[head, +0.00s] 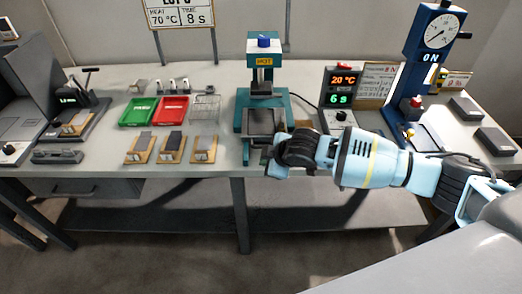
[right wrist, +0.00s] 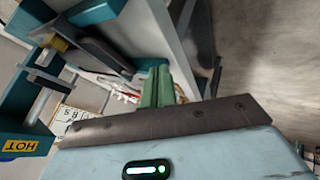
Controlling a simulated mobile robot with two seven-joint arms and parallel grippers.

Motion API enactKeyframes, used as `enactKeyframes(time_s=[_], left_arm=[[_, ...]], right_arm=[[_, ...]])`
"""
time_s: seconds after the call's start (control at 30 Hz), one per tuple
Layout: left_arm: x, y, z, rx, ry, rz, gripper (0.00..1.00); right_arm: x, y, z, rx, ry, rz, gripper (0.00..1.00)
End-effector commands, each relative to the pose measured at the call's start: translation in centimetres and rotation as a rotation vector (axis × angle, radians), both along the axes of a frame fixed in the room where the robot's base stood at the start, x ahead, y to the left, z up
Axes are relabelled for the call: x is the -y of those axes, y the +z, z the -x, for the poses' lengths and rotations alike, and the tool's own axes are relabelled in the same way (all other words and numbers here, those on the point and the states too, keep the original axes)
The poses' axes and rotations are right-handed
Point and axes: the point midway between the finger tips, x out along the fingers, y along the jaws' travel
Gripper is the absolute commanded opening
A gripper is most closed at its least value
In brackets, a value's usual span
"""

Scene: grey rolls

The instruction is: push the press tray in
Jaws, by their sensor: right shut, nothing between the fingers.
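The teal press (head: 264,72) stands at the middle of the table, with a yellow HOT label and a blue knob on top. Its press tray (head: 262,121), with a dark flat surface, sits low at the front of the press and sticks out toward the table's front edge. My right gripper (head: 274,160) is shut and empty, just in front of the tray at its right side. Whether it touches the tray I cannot tell. In the right wrist view the shut fingers (right wrist: 158,86) point toward the press, whose HOT label (right wrist: 18,145) shows at left. My left gripper is out of view.
A controller box (head: 341,90) reading 20 °C and 6 s stands right of the press. A blue dial gauge stand (head: 420,70) is farther right. Green (head: 138,111) and red (head: 169,110) trays and several wooden blocks lie to the left. The table's front edge runs below my right gripper.

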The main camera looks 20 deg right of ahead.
Motion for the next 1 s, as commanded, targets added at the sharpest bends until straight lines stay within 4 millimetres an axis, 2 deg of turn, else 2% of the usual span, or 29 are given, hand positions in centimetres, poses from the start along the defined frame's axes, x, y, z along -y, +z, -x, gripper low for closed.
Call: enactKeyframes(time_s=[0.03, 0.13, 0.3, 0.43, 0.87, 1.0], left_arm=[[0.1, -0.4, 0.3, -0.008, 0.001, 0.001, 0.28], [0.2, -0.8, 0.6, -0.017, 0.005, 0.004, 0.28], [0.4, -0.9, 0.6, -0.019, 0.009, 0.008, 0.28], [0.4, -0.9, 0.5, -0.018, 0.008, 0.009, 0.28], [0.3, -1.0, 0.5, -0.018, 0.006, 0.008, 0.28], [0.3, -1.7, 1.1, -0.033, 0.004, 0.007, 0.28]], right_arm=[[-0.3, -1.2, -0.5, -0.005, 0.0, 0.001, 0.0], [-0.8, -2.5, -1.6, -0.004, 0.0, 0.0, 0.0], [0.0, -1.7, -4.0, 0.002, -0.002, 0.001, 0.0], [0.2, -1.5, -4.9, 0.001, 0.0, 0.0, 0.0], [0.3, -1.3, -5.4, 0.001, 0.0, -0.001, 0.0], [0.6, -1.7, -6.2, -0.002, -0.003, 0.001, 0.0]])
